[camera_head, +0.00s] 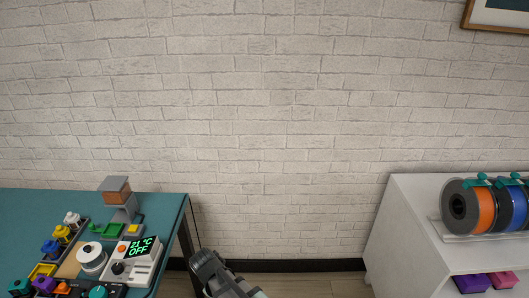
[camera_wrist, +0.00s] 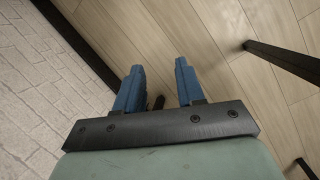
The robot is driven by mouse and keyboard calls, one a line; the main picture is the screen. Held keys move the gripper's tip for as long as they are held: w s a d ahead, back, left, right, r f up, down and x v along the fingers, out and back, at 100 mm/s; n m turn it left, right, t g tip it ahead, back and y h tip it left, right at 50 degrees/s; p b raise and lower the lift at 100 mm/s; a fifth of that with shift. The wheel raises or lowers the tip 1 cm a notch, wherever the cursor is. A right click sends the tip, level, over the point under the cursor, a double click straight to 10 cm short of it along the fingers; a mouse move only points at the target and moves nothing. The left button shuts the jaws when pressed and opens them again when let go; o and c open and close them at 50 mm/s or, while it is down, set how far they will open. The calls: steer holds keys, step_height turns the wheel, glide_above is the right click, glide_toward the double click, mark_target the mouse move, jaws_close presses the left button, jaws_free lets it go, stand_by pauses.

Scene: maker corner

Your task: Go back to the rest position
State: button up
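My gripper (camera_wrist: 160,72) shows in the wrist view with its two blue fingers apart and nothing between them. It points down over bare wooden floor. In the head view, a dark part of my arm shows at the bottom middle, in the gap between the table and the shelf. The fingers cannot be made out there.
A teal-topped table (camera_head: 160,207) at left carries a soldering station (camera_head: 133,262) reading 21 °C OFF, a solder spool (camera_head: 92,258) and several coloured parts. A white shelf (camera_head: 410,215) at right holds filament spools (camera_head: 480,208). A brick wall (camera_head: 290,120) stands behind.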

steer(key=s+d+f+m+g, duration=0.2)
steer(key=s+d+f+m, duration=0.1)
steer(key=d+f, duration=0.7)
steer(key=s+d+f+m+g+y, duration=0.1)
steer(key=s+d+f+m, duration=0.3)
steer(key=s+d, duration=0.5)
steer(key=s+d+f+m+g+y, duration=0.2)
steer(key=s+d+f+m, duration=0.3)
steer(key=s+d+f, duration=0.3)
steer(key=s+d+g, duration=0.1)
steer(key=s+d, duration=0.1)
steer(key=s, duration=0.1)
steer(key=shift+s+f+g, duration=0.2)
steer(key=shift+f+g, duration=0.05)
steer(key=shift+g, duration=0.15)
steer(key=shift+d, duration=0.1)
